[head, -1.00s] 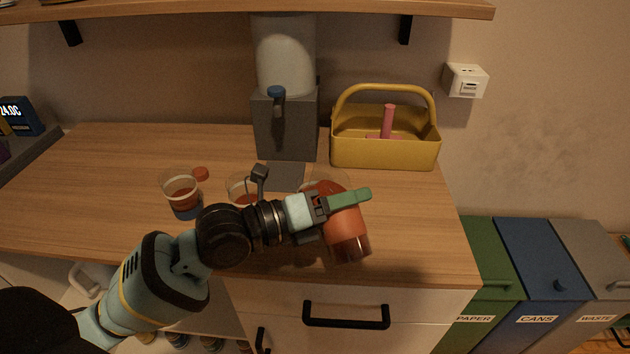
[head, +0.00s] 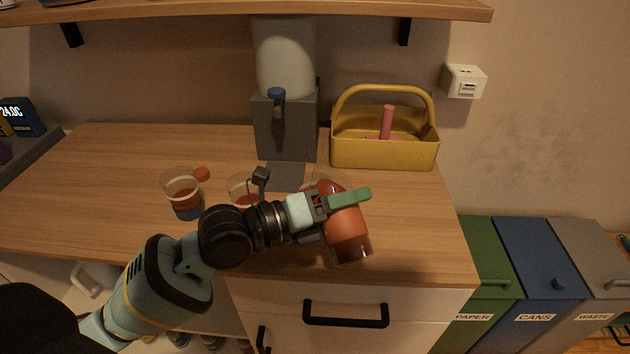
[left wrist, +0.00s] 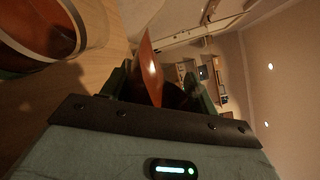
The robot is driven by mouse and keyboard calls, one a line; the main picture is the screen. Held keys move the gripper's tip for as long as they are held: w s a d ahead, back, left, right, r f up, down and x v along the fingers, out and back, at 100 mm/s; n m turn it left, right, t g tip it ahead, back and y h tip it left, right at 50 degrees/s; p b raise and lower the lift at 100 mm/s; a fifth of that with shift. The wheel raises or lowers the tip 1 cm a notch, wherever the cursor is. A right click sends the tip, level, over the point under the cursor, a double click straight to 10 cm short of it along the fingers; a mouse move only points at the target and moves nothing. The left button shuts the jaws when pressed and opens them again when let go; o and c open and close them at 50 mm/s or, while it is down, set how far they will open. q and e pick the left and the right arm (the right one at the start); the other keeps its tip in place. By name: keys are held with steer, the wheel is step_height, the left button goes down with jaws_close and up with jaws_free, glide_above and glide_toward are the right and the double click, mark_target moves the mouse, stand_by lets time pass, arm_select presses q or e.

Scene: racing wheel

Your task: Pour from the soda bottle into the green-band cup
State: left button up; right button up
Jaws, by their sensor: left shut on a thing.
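My left gripper (head: 335,205) is shut on the soda bottle (head: 346,232), which holds red-orange liquid. The bottle is tilted, its base toward the front edge of the counter and its upper part toward a clear cup (head: 313,183) behind it. That cup is mostly hidden by the gripper and bottle, so its band colour cannot be told. In the left wrist view, part of the bottle (left wrist: 151,75) shows between the fingers, and a clear cup (left wrist: 92,22) with reddish contents is at upper left. Whether liquid is flowing cannot be told. My right gripper is out of view.
A grey dispenser (head: 286,125) and yellow caddy (head: 385,153) stand behind. The left counter (head: 90,190) is clear.

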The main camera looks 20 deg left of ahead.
arm_select(q)
steer(key=shift+s+d+r+n+p, duration=0.2)
steer(key=shift+r+n+p, duration=0.1)
steer(key=shift+n+p, duration=0.25)
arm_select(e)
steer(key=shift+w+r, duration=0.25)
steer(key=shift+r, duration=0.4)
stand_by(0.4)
arm_select(q)
steer(key=shift+s+f+n+p, duration=0.15)
steer(key=shift+f+n+p, duration=0.2)
steer(key=shift+n+p, duration=0.3)
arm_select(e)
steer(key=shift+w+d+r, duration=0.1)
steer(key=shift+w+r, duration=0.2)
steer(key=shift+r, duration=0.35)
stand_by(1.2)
arm_select(q)
steer(key=shift+s+d+r+n, duration=0.1)
steer(key=shift+s+d+n, duration=0.15)
steer(key=shift+n, duration=0.65)
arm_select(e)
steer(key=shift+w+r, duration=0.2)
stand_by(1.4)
arm_select(q)
steer(key=shift+r, duration=0.15)
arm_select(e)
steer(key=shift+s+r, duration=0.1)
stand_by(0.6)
